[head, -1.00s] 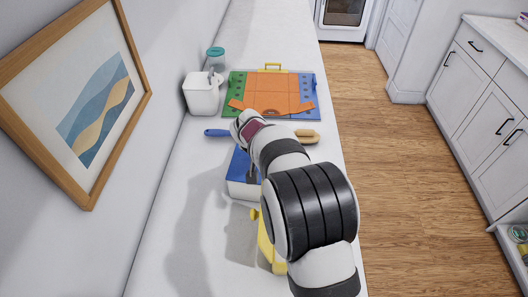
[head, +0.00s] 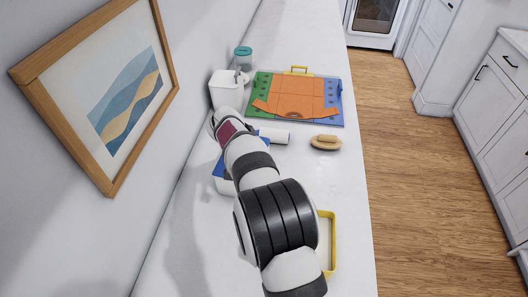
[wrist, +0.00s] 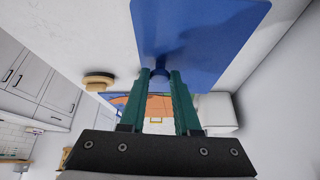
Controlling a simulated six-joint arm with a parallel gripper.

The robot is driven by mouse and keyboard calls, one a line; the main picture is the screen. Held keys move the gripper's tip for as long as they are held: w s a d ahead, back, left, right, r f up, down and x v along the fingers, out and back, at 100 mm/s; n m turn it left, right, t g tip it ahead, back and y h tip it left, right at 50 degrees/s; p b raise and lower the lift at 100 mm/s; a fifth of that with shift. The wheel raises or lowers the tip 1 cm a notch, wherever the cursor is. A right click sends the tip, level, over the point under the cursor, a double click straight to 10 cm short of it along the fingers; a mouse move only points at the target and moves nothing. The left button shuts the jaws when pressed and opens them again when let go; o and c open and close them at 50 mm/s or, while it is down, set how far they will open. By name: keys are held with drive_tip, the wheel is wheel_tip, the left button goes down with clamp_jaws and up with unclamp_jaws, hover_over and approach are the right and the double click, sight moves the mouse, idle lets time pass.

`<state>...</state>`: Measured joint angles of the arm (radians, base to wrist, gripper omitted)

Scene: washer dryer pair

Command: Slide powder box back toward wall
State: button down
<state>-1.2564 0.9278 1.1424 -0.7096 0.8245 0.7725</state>
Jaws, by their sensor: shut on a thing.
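The powder box, blue on top (head: 217,172) with a white lower side, stands on the white counter close to the left wall. My arm covers part of it in the head view. In the wrist view the box's blue face (wrist: 200,35) fills the top of the picture. My gripper (wrist: 160,74) has its two green fingers shut on a short blue knob on that face. In the head view the fingers are mostly hidden by my arm.
A white roller (head: 275,136) and a wooden brush (head: 325,142) lie beyond the box. Past them are a colourful folding board (head: 295,97), a white canister (head: 226,90) and a teal-lidded jar (head: 243,56). A yellow-rimmed item (head: 332,240) is at the near right. A framed picture (head: 105,90) hangs on the wall.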

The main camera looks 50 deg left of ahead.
drive_tip(key=shift+s+a, duration=0.75)
drive_tip(key=shift+s, duration=0.05)
drive_tip(key=c, duration=0.5)
unclamp_jaws()
drive_tip(key=shift+c, duration=0.2)
drive_tip(key=v, duration=1.5)
drive_tip(key=shift+r, duration=0.35)
drive_tip(key=shift+s+d, duration=0.15)
